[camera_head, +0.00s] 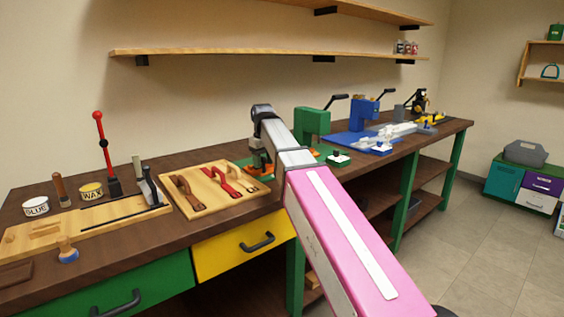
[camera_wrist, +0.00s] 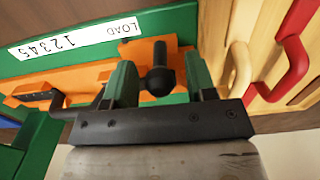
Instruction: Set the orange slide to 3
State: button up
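The orange slide (camera_wrist: 178,58) lies along a green base (camera_wrist: 130,22) in the wrist view. Its upright black knob (camera_wrist: 160,78) stands just below the word LOAD on a white scale (camera_wrist: 70,42). The digits 1 to 5 sit farther left on that scale, and the lettering looks upside down. My gripper (camera_wrist: 160,85) has its two green fingers on either side of the knob, with gaps showing, so it is open and not clamped. In the head view my arm hides most of the slide; a bit of orange (camera_head: 258,160) shows by the gripper.
A wooden board with brown and red handles (camera_head: 215,185) lies left of my arm; its red handle shows close in the wrist view (camera_wrist: 296,60). A green press (camera_head: 312,122) and a blue press (camera_head: 363,112) stand behind. A black bracket (camera_wrist: 50,98) sits on the slide's left part.

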jog(key=c, duration=0.6)
jog(key=shift+w+d, duration=0.4)
jog(key=shift+d, duration=0.2)
jog(key=shift+c, duration=0.2)
jog(key=shift+w+d, duration=0.95)
jog(key=shift+d, duration=0.4)
jog(key=shift+w+d, duration=0.9)
jog(key=shift+d, duration=0.5)
jog(key=shift+w+d, duration=0.95)
jog(key=shift+d, duration=0.4)
jog(key=shift+s+a, duration=0.15)
jog(key=shift+a, duration=0.05)
jog(key=o, duration=0.7)
jog(key=shift+r, duration=0.1)
